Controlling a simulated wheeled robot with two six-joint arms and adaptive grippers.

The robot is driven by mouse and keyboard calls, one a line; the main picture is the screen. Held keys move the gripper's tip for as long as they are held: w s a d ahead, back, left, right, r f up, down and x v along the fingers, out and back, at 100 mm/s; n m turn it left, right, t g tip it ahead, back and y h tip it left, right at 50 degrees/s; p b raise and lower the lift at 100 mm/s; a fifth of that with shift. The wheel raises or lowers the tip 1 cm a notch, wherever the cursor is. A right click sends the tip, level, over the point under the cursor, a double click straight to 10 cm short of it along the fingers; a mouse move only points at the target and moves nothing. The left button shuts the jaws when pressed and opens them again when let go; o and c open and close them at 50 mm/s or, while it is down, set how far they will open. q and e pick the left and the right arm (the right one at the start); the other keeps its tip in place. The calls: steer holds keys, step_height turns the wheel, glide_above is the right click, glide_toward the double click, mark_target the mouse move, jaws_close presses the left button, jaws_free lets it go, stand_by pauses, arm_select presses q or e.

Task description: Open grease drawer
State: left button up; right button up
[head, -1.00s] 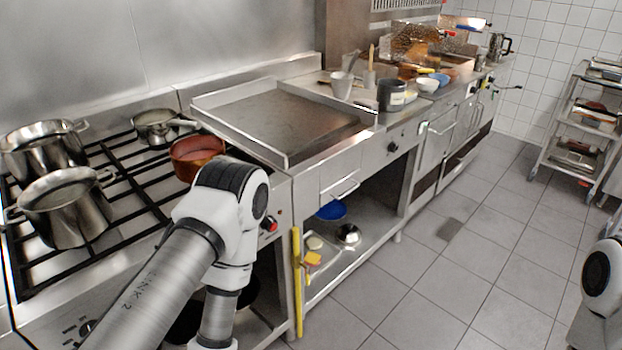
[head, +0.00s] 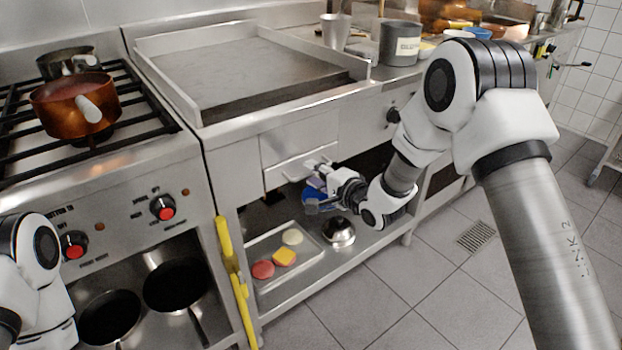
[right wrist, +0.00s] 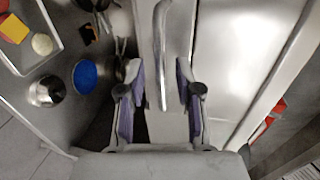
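The grease drawer (head: 300,148) is a steel front below the griddle, with a bar handle (head: 290,170) along its lower part. It looks shut. My right gripper (head: 316,180) is at the right part of the handle. In the right wrist view the handle (right wrist: 161,45) runs lengthwise between the two purple-padded fingers of the right gripper (right wrist: 157,68), with gaps on both sides. That gripper is open. Part of the handle is hidden behind the gripper in the head view. My left arm shows at the left edge; its gripper is out of view.
The griddle (head: 235,75) is above the drawer. The shelf below holds a tray (head: 262,250) with food pieces, a metal bowl (head: 338,232) and a blue bowl (right wrist: 85,76). A yellow-handled tool (head: 236,275) hangs at the left post. The tiled floor in front is clear.

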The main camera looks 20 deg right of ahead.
steer(key=shift+w+a+f, duration=0.2)
steer(key=shift+w+a, duration=0.05)
steer(key=shift+w, duration=0.35)
steer(key=shift+w+a+r, duration=0.1)
steer(key=shift+w+a, duration=0.05)
steer(key=shift+a, duration=0.1)
steer(key=shift+d, duration=0.15)
steer(key=shift+c, duration=1)
jaws_close()
arm_select(q)
steer(key=shift+s+f, duration=0.1)
steer(key=shift+f, duration=0.05)
